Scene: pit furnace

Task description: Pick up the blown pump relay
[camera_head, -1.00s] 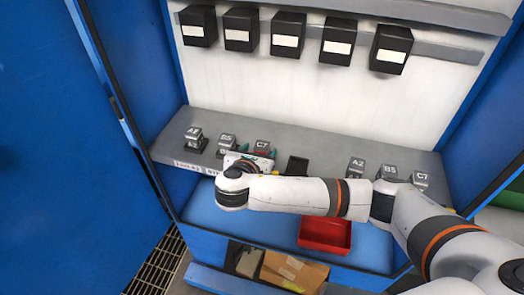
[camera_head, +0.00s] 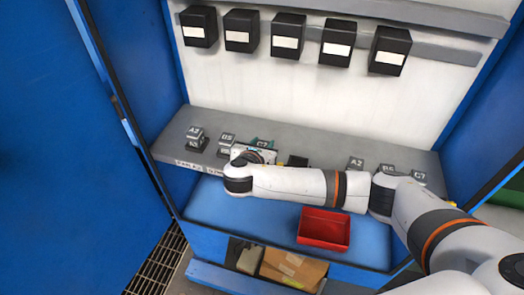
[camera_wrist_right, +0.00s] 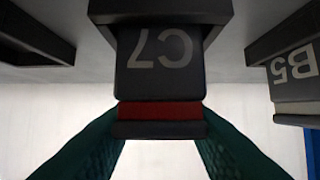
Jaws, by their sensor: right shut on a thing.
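The relay (camera_head: 263,143) marked C7, with a red band, is in the left group on the grey shelf (camera_head: 325,150). In the right wrist view this relay (camera_wrist_right: 158,65) shows large, its lettering upside down, against a dark block. I cannot tell if it is seated in that block or apart. My right gripper (camera_wrist_right: 160,122) has its teal fingers on both sides of the relay near the red band, shut on it. In the head view my right wrist partly hides the relay. My left gripper is not in view.
Relays A2 (camera_head: 195,132) and B5 (camera_head: 227,138) stand left of the gripper. A dark block (camera_head: 297,161) lies to its right, then another A2 (camera_head: 356,163), B5 and C7. A red tray (camera_head: 323,229) sits below on the blue surface. Black boxes (camera_head: 288,35) hang above.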

